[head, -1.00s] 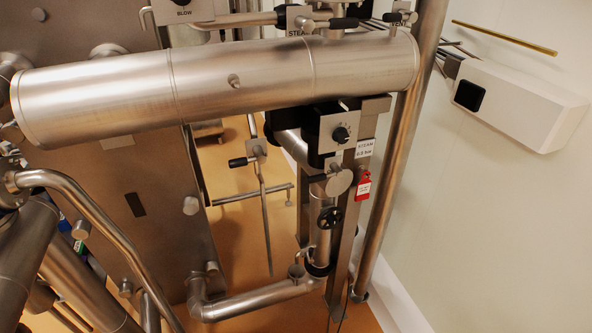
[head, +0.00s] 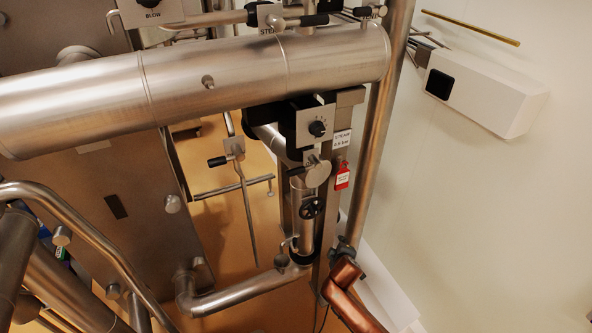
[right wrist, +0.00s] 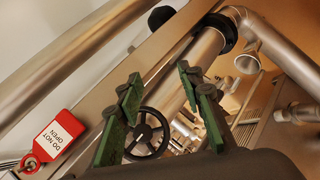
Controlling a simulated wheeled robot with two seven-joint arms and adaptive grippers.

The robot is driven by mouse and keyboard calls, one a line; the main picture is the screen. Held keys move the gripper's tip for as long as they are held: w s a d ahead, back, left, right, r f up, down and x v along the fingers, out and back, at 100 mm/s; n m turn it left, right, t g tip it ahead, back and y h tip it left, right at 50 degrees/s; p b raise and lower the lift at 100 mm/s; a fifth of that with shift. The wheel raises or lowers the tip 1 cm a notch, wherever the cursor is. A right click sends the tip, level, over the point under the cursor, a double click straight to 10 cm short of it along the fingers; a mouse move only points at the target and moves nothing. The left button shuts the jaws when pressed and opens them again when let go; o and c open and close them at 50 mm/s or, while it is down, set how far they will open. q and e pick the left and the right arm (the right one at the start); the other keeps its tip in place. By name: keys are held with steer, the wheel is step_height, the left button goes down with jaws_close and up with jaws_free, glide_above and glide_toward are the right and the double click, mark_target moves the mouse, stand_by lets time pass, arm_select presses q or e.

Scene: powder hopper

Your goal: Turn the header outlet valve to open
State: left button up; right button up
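The header (head: 200,85) is the large steel cylinder across the head view. Below it, a vertical pipe carries a black handwheel (head: 308,208), with a round steel part (head: 317,174) above. No legible label names the outlet valve, so I cannot tell which fitting it is. The handwheel also shows in the right wrist view (right wrist: 147,133), beyond and between my fingers. My right gripper (right wrist: 158,76) is open, its green fingers apart with nothing between them. In the head view, my copper right arm enters at lower right; its fingers are not clear there. My left gripper is not in view.
A red tag (head: 342,177) hangs right of the pipe; it reads DO NOT OPEN in the wrist view (right wrist: 53,135). A steam label (head: 342,139) and knob plate (head: 316,127) sit above. A slanting pipe (head: 375,130) and white wall box (head: 484,92) stand right.

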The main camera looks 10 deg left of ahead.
steer(key=a+r+n+t, duration=0.1)
steer(key=a+r, duration=0.3)
steer(key=r, duration=0.5)
steer(key=a+r+n+t, duration=0.15)
steer(key=a+r, duration=0.25)
steer(key=r, duration=0.5)
steer(key=n+t+y+p, duration=0.1)
steer(key=n+t+y, duration=0.1)
steer(key=n+t, duration=0.15)
glide_toward(296, 174)
steer(key=d+x, duration=0.1)
steer(key=x, duration=0.3)
steer(key=shift+w+a+r+g, duration=0.1)
steer(key=shift+a+r+g, duration=0.3)
steer(key=shift+a, duration=0.2)
steer(key=p+x, duration=0.1)
steer(key=x, duration=0.6)
steer(key=shift+w+f, duration=0.1)
steer(key=shift+f, duration=0.1)
steer(key=shift+c, duration=0.6)
jaws_close()
